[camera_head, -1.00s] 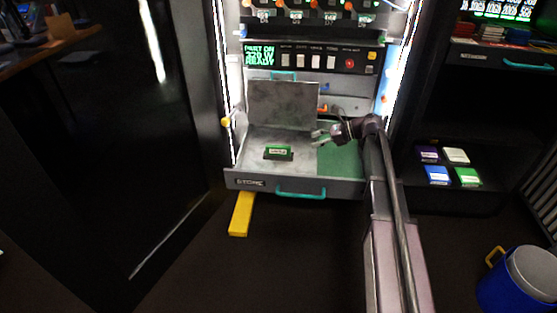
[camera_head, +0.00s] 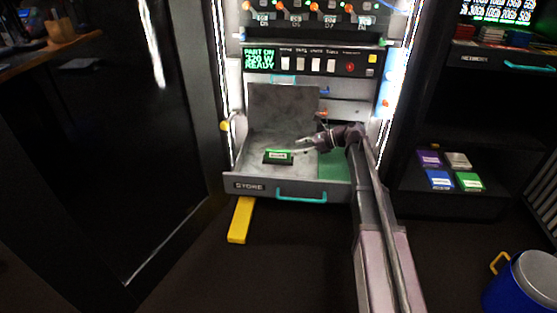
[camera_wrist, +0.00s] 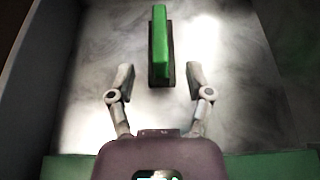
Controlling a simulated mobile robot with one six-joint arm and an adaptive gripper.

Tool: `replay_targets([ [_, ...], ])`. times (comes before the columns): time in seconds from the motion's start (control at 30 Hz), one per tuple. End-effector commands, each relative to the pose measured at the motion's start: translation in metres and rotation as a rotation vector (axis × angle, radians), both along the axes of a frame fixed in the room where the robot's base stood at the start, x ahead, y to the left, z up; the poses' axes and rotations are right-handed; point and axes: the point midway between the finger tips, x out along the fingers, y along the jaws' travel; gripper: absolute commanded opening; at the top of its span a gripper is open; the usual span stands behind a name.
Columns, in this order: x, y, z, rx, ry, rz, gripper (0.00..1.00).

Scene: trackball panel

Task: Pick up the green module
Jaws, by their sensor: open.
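The green module (camera_head: 278,155) stands in a dark holder inside the open drawer labelled STORE (camera_head: 236,186). Its pale label faces the front. In the wrist view the module (camera_wrist: 159,42) is upright in the picture, ahead of the fingers and roughly midway between them. My gripper (camera_head: 302,147) is just to the right of the module in the head view. In the wrist view my gripper (camera_wrist: 159,78) is open, with a finger on each side and nothing between the tips except the near end of the dark holder beyond or below them.
A green mat (camera_head: 334,166) covers the drawer's right part. A grey raised plate (camera_head: 283,108) stands behind the module. A teal handle (camera_head: 301,196) is on the drawer front. Several coloured modules lie on a shelf (camera_head: 410,181) at right. A blue bucket (camera_head: 515,285) stands on the floor.

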Motion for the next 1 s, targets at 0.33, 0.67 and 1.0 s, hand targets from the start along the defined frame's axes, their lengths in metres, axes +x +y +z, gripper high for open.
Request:
replay_targets([
  [0.33, 0.001, 0.026, -0.011, 0.000, 0.000, 0.000, 0.66],
  [0.67, 0.001, 0.026, -0.011, 0.000, 0.000, 0.000, 0.66],
  [1.0, 0.002, 0.053, -0.020, 0.000, 0.000, 0.000, 0.66],
])
